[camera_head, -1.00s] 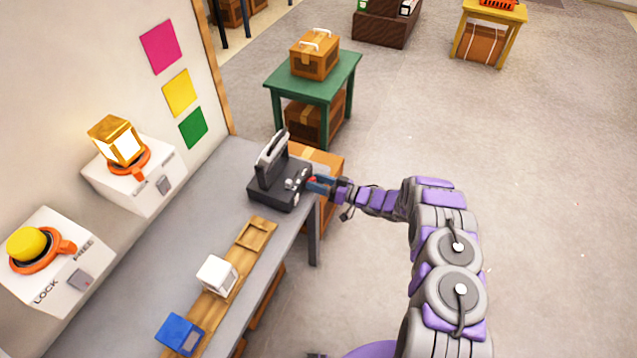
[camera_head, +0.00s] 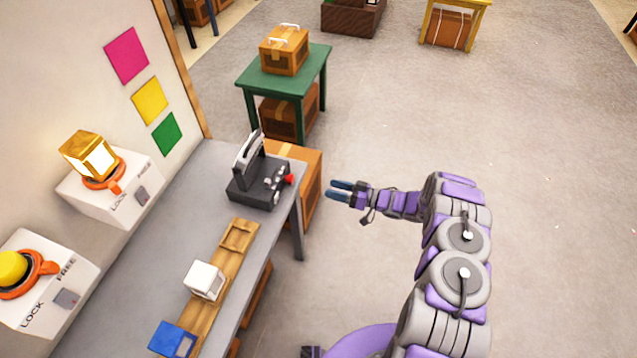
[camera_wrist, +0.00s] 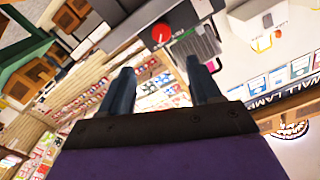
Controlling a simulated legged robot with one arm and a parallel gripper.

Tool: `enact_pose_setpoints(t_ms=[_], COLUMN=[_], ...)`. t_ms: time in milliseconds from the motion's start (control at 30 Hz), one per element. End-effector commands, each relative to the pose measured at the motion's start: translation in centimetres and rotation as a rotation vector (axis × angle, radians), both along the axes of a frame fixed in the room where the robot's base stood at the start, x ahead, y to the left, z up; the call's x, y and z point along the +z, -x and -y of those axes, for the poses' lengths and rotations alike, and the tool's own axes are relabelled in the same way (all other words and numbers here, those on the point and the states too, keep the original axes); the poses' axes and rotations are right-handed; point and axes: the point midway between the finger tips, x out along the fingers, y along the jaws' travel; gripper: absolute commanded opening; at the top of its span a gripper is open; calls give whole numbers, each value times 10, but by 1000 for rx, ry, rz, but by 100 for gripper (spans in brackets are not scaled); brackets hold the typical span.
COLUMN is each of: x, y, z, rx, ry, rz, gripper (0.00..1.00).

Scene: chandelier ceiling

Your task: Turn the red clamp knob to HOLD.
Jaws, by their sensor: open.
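The red clamp knob (camera_head: 290,180) is on the right front corner of a dark grey clamp device (camera_head: 259,184) on the grey bench. In the wrist view the red knob (camera_wrist: 161,33) shows above the fingertips, with a thin white line on its face. My gripper (camera_head: 334,190) is open and empty, to the right of the knob and apart from it, past the bench edge. Its two blue fingers also show in the wrist view (camera_wrist: 160,75). I cannot read a HOLD mark in either view.
The grey bench (camera_head: 200,215) carries a wooden rail (camera_head: 216,283) with a white block (camera_head: 204,281) and a blue block (camera_head: 172,340). Two white LOCK/FREE boxes stand at left. A cardboard box (camera_head: 311,172) is beyond the bench. Open floor lies to the right.

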Motion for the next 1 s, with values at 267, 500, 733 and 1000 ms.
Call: enact_pose_setpoints(t_ms=[267, 500, 733, 1000], x=[0, -1, -1, 3], y=[12, 14, 14, 6], z=[32, 36, 36, 38], rx=[0, 1, 1, -16], ry=[-2, -2, -2, 20], rz=[0, 0, 0, 7], gripper=[63, 63, 63, 63])
